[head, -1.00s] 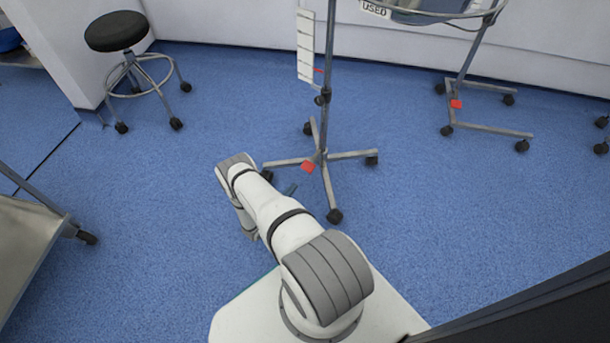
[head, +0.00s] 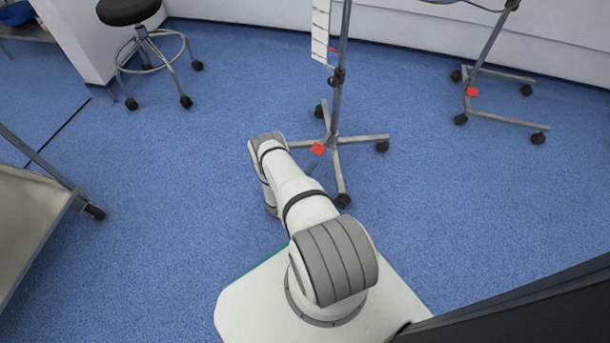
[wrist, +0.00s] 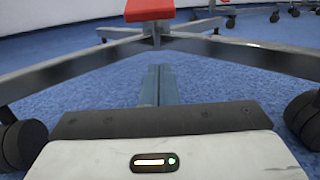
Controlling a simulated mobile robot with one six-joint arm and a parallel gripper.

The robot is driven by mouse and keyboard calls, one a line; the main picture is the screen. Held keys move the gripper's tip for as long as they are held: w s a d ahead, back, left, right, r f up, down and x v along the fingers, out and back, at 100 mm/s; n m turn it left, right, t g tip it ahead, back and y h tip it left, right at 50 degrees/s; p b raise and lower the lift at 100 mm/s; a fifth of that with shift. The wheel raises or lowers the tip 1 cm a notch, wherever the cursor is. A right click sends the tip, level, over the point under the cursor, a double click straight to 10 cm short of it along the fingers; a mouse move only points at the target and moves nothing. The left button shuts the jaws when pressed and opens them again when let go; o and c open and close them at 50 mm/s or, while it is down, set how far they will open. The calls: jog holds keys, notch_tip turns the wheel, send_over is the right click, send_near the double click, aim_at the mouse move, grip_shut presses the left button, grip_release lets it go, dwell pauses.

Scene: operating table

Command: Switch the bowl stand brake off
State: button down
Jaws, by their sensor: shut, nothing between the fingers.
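My gripper (wrist: 158,85) is shut and empty, low over the floor. Only its tip (head: 312,168) shows past my arm in the head view. It points at the base of the nearer wheeled pole stand (head: 335,118), just short of its red pedal (head: 317,149). The pedal also shows at the top of the wrist view (wrist: 150,10), ahead of and above the fingers, apart from them. A second stand (head: 487,48) with a U-shaped base has its own red pedal (head: 472,92) at right. A ring at its top is cut off. I cannot tell either brake's state.
The nearer stand's legs spread on both sides of my gripper, with casters at left (wrist: 23,143) and right (wrist: 303,118) in the wrist view. A stool (head: 130,12) stands back left, a metal table (head: 35,215) at left. Blue floor (head: 180,200) between is clear.

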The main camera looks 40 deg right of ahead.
aim_at(321, 143)
jog(key=b+x, duration=0.1)
jog(key=x, duration=0.3)
jog(key=shift+f, duration=0.15)
jog(key=shift+s+a+r, duration=0.1)
jog(key=shift+a+r, duration=0.15)
jog(key=shift+r, duration=0.35)
jog(key=shift+a+r, duration=0.25)
jog(key=shift+r, duration=0.35)
jog(key=shift+s+a+r, duration=0.15)
jog(key=shift+a+r, duration=0.2)
jog(key=shift+r, duration=0.45)
